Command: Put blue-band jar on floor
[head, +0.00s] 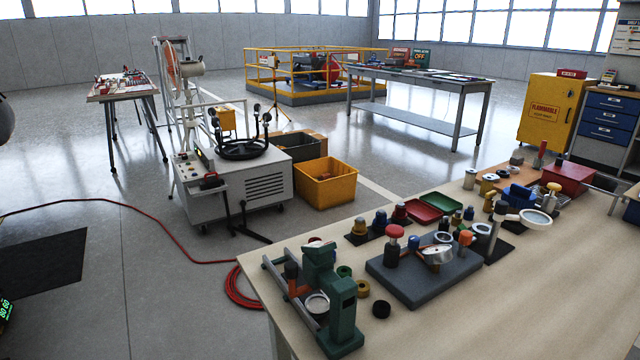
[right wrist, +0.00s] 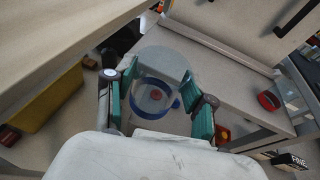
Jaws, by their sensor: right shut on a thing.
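The blue-band jar (right wrist: 160,65) shows in the right wrist view as a clear, greyish vessel with a blue ring and a small red spot inside. My right gripper (right wrist: 160,100) is shut on it, with a green-padded finger on each side. A pale grey surface (right wrist: 225,82) lies behind the jar; I cannot tell whether the jar touches it. The jar and right gripper do not show in the head view. My left gripper is in neither view. The grey floor (head: 130,245) shows widely in the head view.
A crowded workbench (head: 560,290) fills the front right. A wheeled machine (head: 240,190), yellow bin (head: 325,185) and red hose (head: 150,220) occupy the middle floor. A dark mat (head: 45,265) lies left. The right wrist view shows a yellow box (right wrist: 45,100) and red ring (right wrist: 268,101).

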